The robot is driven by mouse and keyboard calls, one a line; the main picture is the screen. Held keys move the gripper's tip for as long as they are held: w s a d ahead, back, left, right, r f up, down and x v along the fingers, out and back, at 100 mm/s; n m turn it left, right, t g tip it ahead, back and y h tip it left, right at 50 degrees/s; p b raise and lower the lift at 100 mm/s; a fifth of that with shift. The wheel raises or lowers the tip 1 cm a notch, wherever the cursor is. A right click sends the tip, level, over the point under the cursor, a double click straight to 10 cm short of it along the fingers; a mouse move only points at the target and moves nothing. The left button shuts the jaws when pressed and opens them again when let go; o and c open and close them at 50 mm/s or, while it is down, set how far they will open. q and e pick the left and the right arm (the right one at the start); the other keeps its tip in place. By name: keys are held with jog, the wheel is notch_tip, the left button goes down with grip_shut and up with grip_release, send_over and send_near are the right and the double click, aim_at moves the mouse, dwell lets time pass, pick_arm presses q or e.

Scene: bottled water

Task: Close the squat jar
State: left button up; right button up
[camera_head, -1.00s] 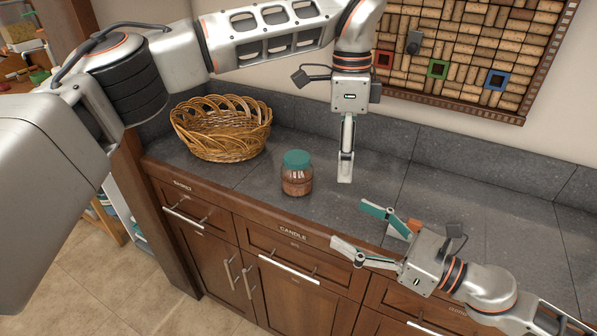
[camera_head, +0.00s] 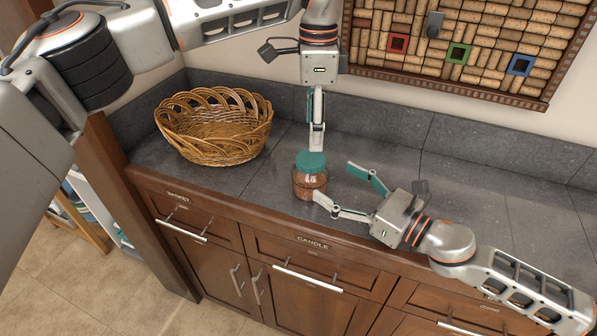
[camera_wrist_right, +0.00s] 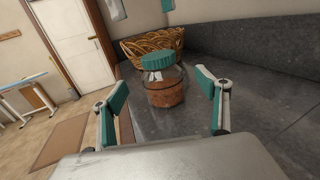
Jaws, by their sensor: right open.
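The squat jar (camera_head: 309,186) stands upright on the grey counter, with reddish-brown contents and a teal lid (camera_head: 311,162) on top. I cannot tell whether the lid is tight. In the right wrist view, the jar (camera_wrist_right: 165,88) shows beyond and between the right fingers. My right gripper (camera_head: 333,181) is open and empty, its fingertips just right of the jar, the near one close to its side. My left gripper (camera_head: 316,138) points down above and behind the lid, seen edge-on in the head view. Its two fingertips show apart at the top of the right wrist view.
A wicker basket (camera_head: 215,128) stands on the counter (camera_head: 450,190) left of the jar. The counter's front edge and drawers lie close in front of the jar. A backsplash runs behind, with a cork board (camera_head: 470,50) above. The counter's right part is clear.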

aim_at(320, 172)
pick_arm(q)
jog(key=shift+w+a, duration=0.25)
jog(key=shift+a, duration=0.05)
pick_arm(e)
jog(key=shift+w+a, duration=0.25)
jog(key=shift+a, duration=0.1)
pick_arm(q)
jog(key=shift+s+d, duration=0.1)
pick_arm(e)
jog(key=shift+d, duration=0.1)
jog(key=shift+x, duration=3.9)
